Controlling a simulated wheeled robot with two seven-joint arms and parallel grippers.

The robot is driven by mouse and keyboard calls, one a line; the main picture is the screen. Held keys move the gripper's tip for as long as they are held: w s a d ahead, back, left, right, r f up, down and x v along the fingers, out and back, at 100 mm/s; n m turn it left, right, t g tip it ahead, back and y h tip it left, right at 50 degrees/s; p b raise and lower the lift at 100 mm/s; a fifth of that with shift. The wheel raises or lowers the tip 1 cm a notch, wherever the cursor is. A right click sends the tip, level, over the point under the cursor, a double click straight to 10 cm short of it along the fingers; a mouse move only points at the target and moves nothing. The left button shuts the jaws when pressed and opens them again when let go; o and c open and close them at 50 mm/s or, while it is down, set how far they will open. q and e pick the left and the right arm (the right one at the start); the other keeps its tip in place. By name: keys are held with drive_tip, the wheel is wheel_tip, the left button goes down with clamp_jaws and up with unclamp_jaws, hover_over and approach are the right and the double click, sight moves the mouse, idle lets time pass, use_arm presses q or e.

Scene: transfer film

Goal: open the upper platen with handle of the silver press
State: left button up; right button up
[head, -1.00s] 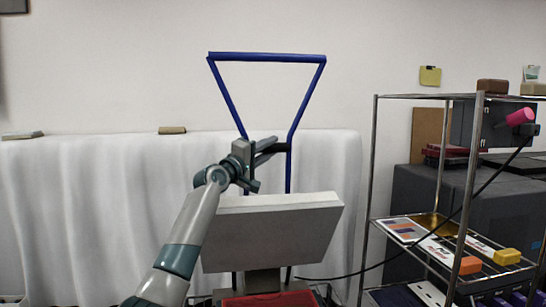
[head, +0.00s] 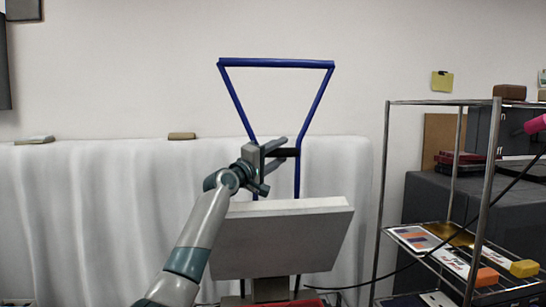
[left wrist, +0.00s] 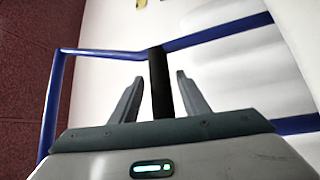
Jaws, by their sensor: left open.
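The press has a pale grey slab-like upper platen (head: 285,243), raised and tilted with its broad face toward me. A blue tubular handle frame (head: 277,64) stands up behind it, with a short black crossbar grip (head: 290,152) low between its sides. My left gripper (head: 281,153) is open at the black crossbar, above the platen. In the left wrist view the black crossbar (left wrist: 160,85) lies between the two spread fingers (left wrist: 160,77), with a gap visible on both sides. The blue frame (left wrist: 215,33) runs across behind them. My right gripper is not in view.
A wire rack (head: 455,101) stands at the right with cards and orange and yellow blocks. A black cable (head: 405,262) runs from it toward the press. A white-draped table (head: 90,220) is behind the press. Part of something red (head: 308,303) shows below the platen.

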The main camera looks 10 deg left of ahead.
use_arm(q)
drive_tip(key=shift+s, duration=0.1)
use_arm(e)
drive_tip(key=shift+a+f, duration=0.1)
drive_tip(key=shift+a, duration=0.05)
use_arm(q)
drive_tip(key=shift+s+a+f, duration=0.1)
drive_tip(key=shift+f, duration=0.05)
drive_tip(key=shift+s+a+f+b, duration=0.15)
drive_tip(key=shift+s+a+b, duration=0.1)
drive_tip(key=shift+s+b, duration=0.25)
drive_tip(key=b+v, duration=0.6)
drive_tip(key=v, duration=0.9)
drive_tip(key=shift+s, duration=0.4)
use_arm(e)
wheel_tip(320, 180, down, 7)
use_arm(q)
drive_tip(key=shift+a, duration=0.1)
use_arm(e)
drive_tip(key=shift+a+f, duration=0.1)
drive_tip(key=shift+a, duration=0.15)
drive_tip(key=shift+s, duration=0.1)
